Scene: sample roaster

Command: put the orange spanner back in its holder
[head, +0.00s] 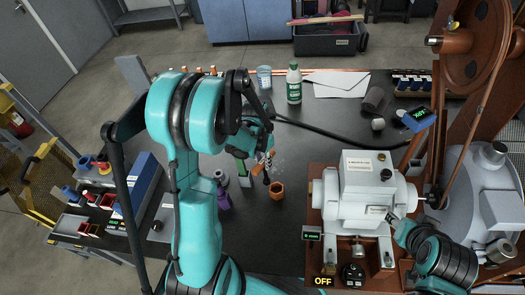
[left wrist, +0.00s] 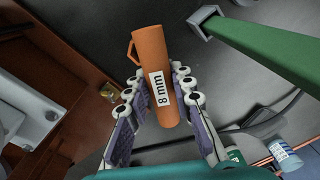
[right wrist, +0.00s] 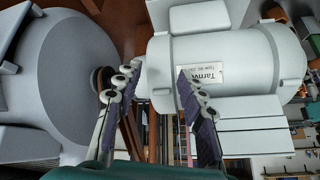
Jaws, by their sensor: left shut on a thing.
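The orange spanner (left wrist: 152,75) shows in the left wrist view as an orange cylinder with a white "8 mm" label. My left gripper (left wrist: 155,100) is shut on it, one finger on each side. In the head view the spanner (head: 259,167) is partly hidden by my left gripper (head: 262,155), above the dark table. An orange hexagonal piece (head: 276,190) shows just below it; I cannot tell whether it is joined to the spanner or is its holder. My right gripper (right wrist: 158,90) is open and empty, near the white machine (right wrist: 215,75).
The white machine (head: 350,200) stands at the right. Small coloured bins (head: 88,228) are at the left.

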